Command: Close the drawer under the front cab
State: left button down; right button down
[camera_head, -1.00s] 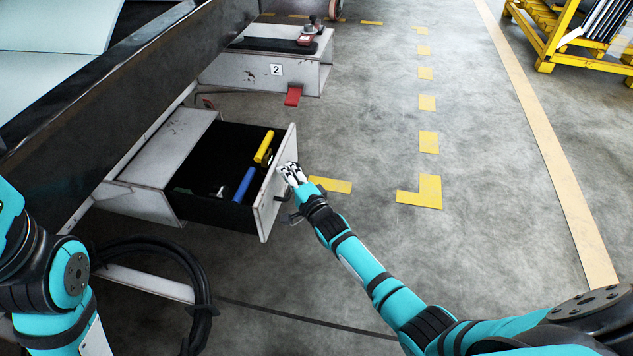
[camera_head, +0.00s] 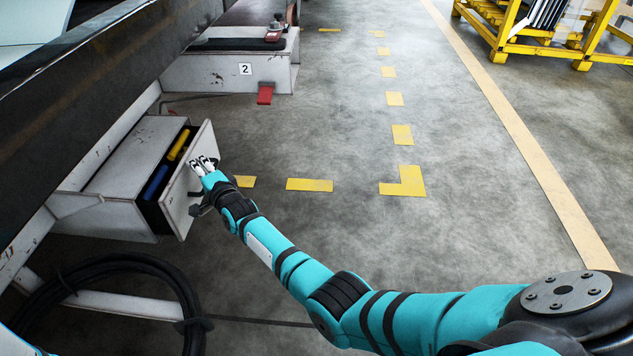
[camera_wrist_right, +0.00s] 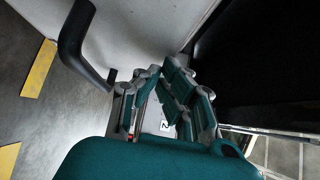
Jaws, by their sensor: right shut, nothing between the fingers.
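The drawer (camera_head: 189,187) under the front cab is partly open, its white front panel standing a short way out from the white housing (camera_head: 124,168). A yellow-handled tool (camera_head: 179,144) and a blue one (camera_head: 156,182) show in the dark gap. My right gripper (camera_head: 204,164) is shut and empty, with its fingers at the outer face of the panel near its top edge. In the right wrist view the fingers (camera_wrist_right: 165,95) are beside the white panel (camera_wrist_right: 135,35) and its black handle (camera_wrist_right: 78,45). Exact contact is hard to tell. My left gripper is not in view.
A second housing marked 2 (camera_head: 222,74) with a red pedal (camera_head: 265,93) stands farther along the trolley. A coiled black cable (camera_head: 110,275) hangs at the lower left. The floor to the right is clear up to a yellow rack (camera_head: 530,30).

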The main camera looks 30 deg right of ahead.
aim_at(184, 171)
jog(key=w+a+b, duration=0.1)
jog(key=a+b, duration=0.1)
jog(key=w+a+b, duration=0.1)
jog(key=a, duration=0.1)
jog(key=shift+w+a+f, duration=0.1)
jog(key=shift+w, duration=0.25)
jog(key=shift+w+a, duration=0.2)
jog(key=shift+a, duration=0.15)
